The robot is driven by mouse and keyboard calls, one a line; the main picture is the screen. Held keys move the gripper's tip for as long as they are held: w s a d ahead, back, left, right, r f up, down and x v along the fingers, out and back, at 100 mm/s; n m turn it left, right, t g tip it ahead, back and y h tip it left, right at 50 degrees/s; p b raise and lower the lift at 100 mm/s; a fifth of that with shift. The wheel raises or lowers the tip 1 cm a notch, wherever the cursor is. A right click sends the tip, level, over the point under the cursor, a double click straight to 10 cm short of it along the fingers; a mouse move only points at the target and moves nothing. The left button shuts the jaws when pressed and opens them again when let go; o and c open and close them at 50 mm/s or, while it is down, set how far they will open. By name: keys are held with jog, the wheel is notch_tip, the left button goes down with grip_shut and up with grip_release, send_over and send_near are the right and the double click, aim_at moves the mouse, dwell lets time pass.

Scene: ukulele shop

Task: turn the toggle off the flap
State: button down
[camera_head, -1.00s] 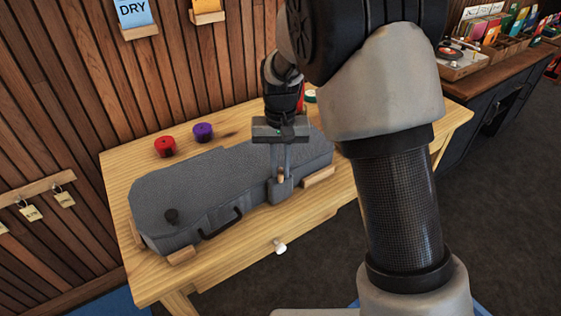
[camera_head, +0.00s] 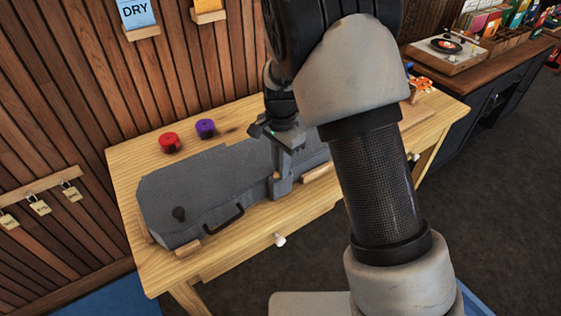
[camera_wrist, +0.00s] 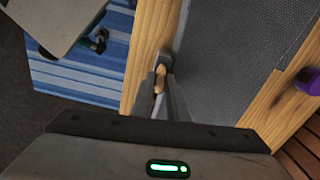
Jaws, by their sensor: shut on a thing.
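A long grey case (camera_head: 215,185) lies on a wooden table, with a black handle on its front side. A grey flap (camera_head: 280,188) hangs over its front edge towards the right end. A small tan wooden toggle (camera_wrist: 160,77) sits on the flap (camera_wrist: 165,57) in the wrist view. My gripper (camera_wrist: 160,88) reaches down to it, its two fingers closed on either side of the toggle. In the head view my gripper (camera_head: 282,172) covers the toggle, and my arm hides the case's right end.
A red roll (camera_head: 169,142) and a purple roll (camera_head: 205,128) stand behind the case. Wooden blocks (camera_head: 188,249) sit along its front edge. A white drawer knob (camera_head: 280,240) is on the table front. A small orange object (camera_head: 421,85) is at the table's far right.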

jog(key=shift+m, duration=0.6)
jog(key=shift+p, duration=0.3)
jog(key=c, duration=1.7)
grip_release()
notch_tip(320, 180, up, 18)
jog(key=shift+f+p, duration=0.25)
jog(key=shift+p, duration=0.5)
